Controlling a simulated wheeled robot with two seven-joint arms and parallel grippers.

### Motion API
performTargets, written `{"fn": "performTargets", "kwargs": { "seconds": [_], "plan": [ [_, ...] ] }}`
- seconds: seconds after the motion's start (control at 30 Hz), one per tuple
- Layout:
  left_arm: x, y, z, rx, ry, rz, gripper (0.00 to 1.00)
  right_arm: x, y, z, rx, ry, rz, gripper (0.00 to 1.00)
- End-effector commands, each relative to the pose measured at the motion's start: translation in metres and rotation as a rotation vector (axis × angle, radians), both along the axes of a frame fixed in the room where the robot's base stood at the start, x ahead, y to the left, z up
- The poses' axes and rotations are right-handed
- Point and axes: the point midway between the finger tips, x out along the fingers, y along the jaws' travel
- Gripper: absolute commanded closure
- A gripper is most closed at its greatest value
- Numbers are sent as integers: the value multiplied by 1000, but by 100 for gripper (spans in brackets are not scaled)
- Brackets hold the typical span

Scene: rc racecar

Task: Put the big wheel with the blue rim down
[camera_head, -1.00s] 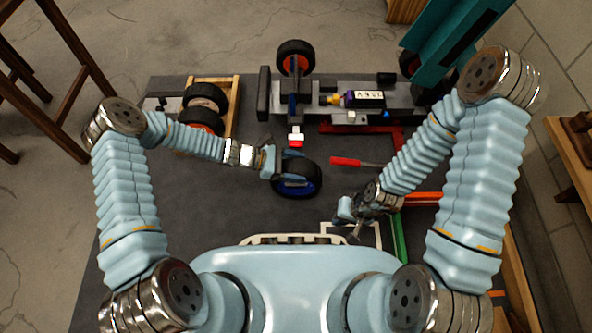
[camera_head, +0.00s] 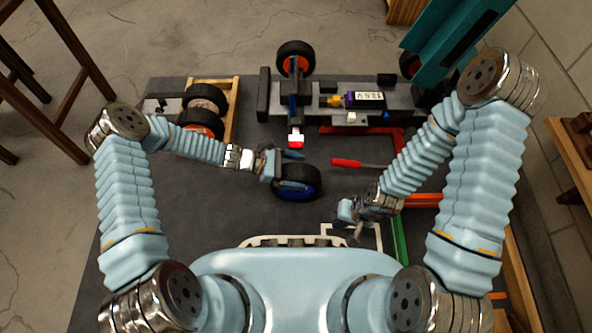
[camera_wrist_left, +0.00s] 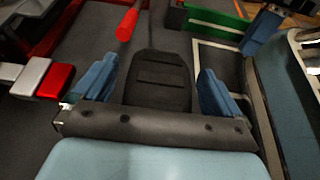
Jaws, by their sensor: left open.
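The big wheel with the blue rim (camera_head: 308,180) is on the dark mat, right of my left arm's end in the head view. Its black tread (camera_wrist_left: 158,82) fills the middle of the left wrist view. My left gripper (camera_head: 288,171) is open around the wheel. In the left wrist view its blue fingers (camera_wrist_left: 158,88) stand on either side of the tread, with visible gaps. My right gripper (camera_head: 349,217) is low and right of the wheel in the head view; its fingers are too small to judge.
The car chassis (camera_head: 340,110) lies behind the wheel. A red-handled screwdriver (camera_head: 347,162) lies to its right. A wooden tray (camera_head: 234,100) with orange-rimmed wheels (camera_head: 199,122) is at the left. A green strip (camera_head: 399,240) lies right. The mat left of and below the wheel is clear.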

Motion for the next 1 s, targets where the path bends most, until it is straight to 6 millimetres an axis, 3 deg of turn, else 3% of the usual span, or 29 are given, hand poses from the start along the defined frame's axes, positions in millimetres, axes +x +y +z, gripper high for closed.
{"fn": "performTargets", "kwargs": {
  "seconds": [0.4, 0.67, 0.77, 0.87, 1.0],
  "plan": [
    [1, 80, 35, 2, -1, 3, 1, -1, 0, 17, 1, 3, 2, 100],
    [-4, 107, 44, 19, -8, -16, 1, -1, 0, 20, 2, 4, 3, 100],
    [-34, 102, 28, 141, -67, -125, 1, -1, 0, 20, 2, 5, 3, 100],
    [-79, 103, 5, 335, -211, -326, 1, -1, 0, 20, 2, 5, 3, 100],
    [-131, 118, -9, 578, -534, -662, 1, -1, 0, 20, 2, 5, 3, 100]
  ]
}}
